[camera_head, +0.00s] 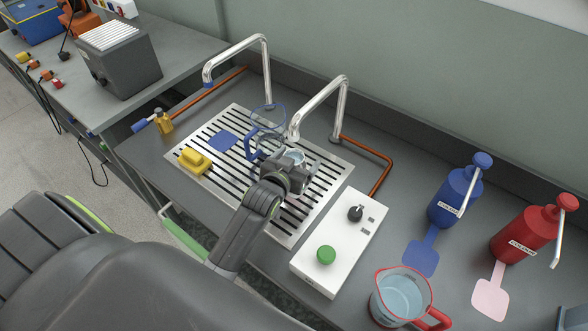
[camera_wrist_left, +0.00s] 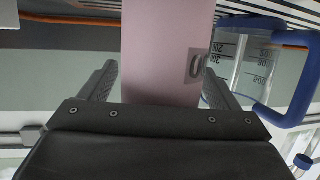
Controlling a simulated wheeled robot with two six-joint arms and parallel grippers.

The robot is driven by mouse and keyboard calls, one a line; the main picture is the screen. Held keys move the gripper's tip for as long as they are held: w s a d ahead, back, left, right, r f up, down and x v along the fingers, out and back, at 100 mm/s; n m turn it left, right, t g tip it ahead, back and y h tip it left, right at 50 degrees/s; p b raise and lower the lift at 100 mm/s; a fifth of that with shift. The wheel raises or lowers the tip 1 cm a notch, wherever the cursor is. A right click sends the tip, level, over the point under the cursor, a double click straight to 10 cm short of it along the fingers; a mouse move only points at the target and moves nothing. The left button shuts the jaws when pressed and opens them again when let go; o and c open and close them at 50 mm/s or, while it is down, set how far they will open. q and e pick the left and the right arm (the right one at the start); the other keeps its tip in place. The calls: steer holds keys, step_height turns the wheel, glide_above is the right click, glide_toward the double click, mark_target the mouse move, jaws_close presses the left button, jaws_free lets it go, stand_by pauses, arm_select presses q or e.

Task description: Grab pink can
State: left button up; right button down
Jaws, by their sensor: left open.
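The pink can (camera_wrist_left: 165,50) fills the middle of the left wrist view, a plain pink upright wall with part of a dark label mark on its right side. My left gripper (camera_wrist_left: 160,82) is open, with one finger on each side of the can. I cannot tell whether the fingers touch it. In the head view my left gripper (camera_head: 291,163) is over the slotted metal grate, below the spouts. I cannot make out the pink can there; the gripper seems to cover it. My right gripper is not in view.
A clear measuring jug with a blue handle (camera_wrist_left: 297,85) stands close right of the can. Two metal spouts (camera_head: 330,92) arch over the grate (camera_head: 225,178). A yellow block (camera_head: 195,160), white control box (camera_head: 338,245), red-rimmed jug (camera_head: 402,296), blue pump bottle (camera_head: 455,195) and red one (camera_head: 528,235) stand around.

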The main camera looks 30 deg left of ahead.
arm_select(q)
steer(key=c, duration=1.2)
steer(key=shift+c, duration=0.9)
steer(key=shift+r, duration=0.1)
